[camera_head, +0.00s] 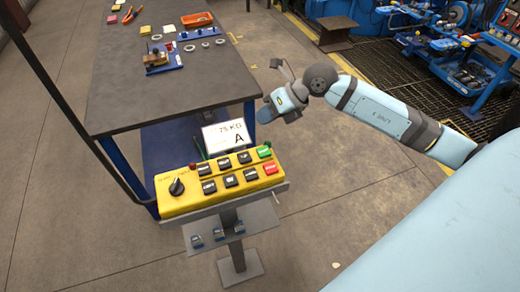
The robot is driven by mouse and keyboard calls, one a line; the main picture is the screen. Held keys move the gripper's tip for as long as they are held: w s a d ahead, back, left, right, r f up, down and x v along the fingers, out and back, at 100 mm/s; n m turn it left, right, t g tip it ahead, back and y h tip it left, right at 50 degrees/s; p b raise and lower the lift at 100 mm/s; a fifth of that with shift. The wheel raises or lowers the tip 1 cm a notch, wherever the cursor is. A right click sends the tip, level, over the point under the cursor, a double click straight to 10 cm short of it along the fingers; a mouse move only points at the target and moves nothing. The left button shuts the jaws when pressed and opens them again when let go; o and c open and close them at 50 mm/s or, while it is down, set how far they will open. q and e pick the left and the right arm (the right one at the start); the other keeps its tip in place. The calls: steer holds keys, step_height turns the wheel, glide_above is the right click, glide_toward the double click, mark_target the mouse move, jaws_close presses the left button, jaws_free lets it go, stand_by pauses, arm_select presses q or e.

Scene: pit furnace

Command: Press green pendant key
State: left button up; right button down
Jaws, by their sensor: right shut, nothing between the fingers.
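The yellow pendant box (168,207) sits on a stand in the lower middle of the head view. Its green key (264,152) is at the far right of the upper row of keys, above a red key (270,169). Several black keys fill the rest of the two rows. My right gripper (267,115) is shut and empty. In the picture it is above the green key, apart from it, beside the table's right edge. My left gripper is out of view.
A white sign (228,136) reading "75 KG A" stands behind the pendant. A black dial (177,187) is at the box's left. A grey table (120,103) with small parts is behind.

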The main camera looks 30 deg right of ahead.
mark_target(264, 149)
steer(key=shift+f, duration=0.1)
step_height(264, 149, down, 9)
steer(key=b, duration=0.5)
steer(key=shift+r+b, duration=0.2)
steer(key=shift+b, duration=0.1)
stand_by(0.7)
stand_by(0.6)
steer(key=shift+f, duration=0.15)
stand_by(0.3)
steer(key=shift+f+b, duration=0.3)
